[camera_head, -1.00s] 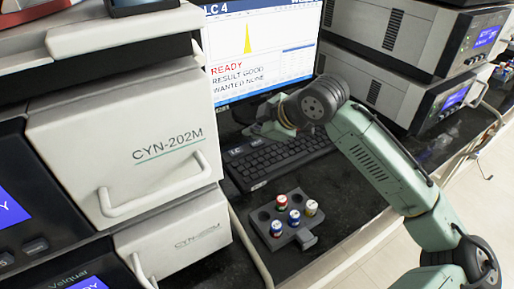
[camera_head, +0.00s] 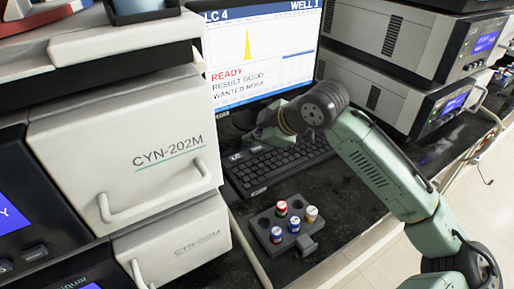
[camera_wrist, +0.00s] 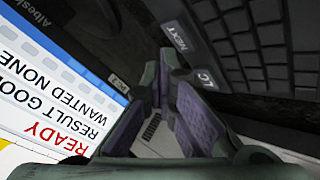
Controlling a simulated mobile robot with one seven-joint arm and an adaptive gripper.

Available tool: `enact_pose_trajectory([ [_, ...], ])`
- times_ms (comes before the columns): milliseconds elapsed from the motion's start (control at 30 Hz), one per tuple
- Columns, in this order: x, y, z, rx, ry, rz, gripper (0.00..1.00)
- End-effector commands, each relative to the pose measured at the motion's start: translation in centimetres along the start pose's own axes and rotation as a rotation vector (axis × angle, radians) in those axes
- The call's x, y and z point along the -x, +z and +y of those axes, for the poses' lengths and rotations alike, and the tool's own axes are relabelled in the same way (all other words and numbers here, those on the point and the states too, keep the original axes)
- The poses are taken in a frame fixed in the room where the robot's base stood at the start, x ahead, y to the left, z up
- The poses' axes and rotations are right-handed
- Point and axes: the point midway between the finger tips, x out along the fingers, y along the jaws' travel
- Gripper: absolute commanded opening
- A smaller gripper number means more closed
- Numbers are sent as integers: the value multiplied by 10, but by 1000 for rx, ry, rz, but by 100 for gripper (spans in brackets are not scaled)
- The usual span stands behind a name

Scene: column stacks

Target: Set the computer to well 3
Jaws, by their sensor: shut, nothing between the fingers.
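The computer screen (camera_head: 262,50) shows LC 4, WELL 1, a yellow peak, a red READY, RESULT GOOD and WANTED NONE. It also shows tilted in the wrist view (camera_wrist: 50,80). The black keyboard (camera_head: 280,162) lies on the bench in front of it. In the wrist view, a NEXT key (camera_wrist: 181,37) and an LC key (camera_wrist: 207,79) show on the keyboard (camera_wrist: 250,50). My gripper (camera_wrist: 163,75) is shut and empty, near the keyboard's LC and NEXT end. In the head view my gripper (camera_head: 258,134) hangs at the keyboard's far-left side; contact with a key cannot be told.
A grey rack (camera_head: 262,221) with several capped vials stands in front of the keyboard. White CYN-202M cabinets (camera_head: 130,130) fill the left. Stacked instruments (camera_head: 385,95) stand at the right. Some dark bench (camera_head: 345,200) is bare right of the rack.

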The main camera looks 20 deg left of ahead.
Motion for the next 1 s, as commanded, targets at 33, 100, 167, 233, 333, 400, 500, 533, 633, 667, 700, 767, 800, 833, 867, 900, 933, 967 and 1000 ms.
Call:
enact_pose_trajectory([
  [33, 0, 0, 0, 0, 0, 0, 0],
  [100, 0, 0, 0, 0, 0, 0, 0],
  [167, 0, 0, 0, 0, 0, 0, 0],
  [233, 0, 0, 0, 0, 0, 0, 0],
  [333, 0, 0, 0, 0, 0, 0, 0],
  [400, -2, 1, -1, 0, 0, 1, 0],
  [500, -4, 3, -3, 0, 0, 0, 0],
  [533, -5, 4, -4, 0, 0, 0, 0],
  [633, -6, 5, -5, 0, 0, 0, 0],
  [667, -6, 5, -5, 0, 0, 0, 0],
  [700, -6, 4, -4, 0, 0, 0, 0],
  [767, -6, 4, -4, 0, 0, 0, 0],
  [800, -6, 4, -4, 0, 0, 0, 0],
  [833, -6, 4, -4, 0, 0, 0, 0],
  [867, -6, 4, -4, 0, 0, 0, 0],
  [900, -6, 4, -4, 0, 0, 0, 0],
  [933, -6, 4, -4, 0, 0, 0, 0],
  [967, -6, 4, -4, 0, 0, 0, 0],
  [1000, -6, 5, -5, 0, 0, 0, 0],
])
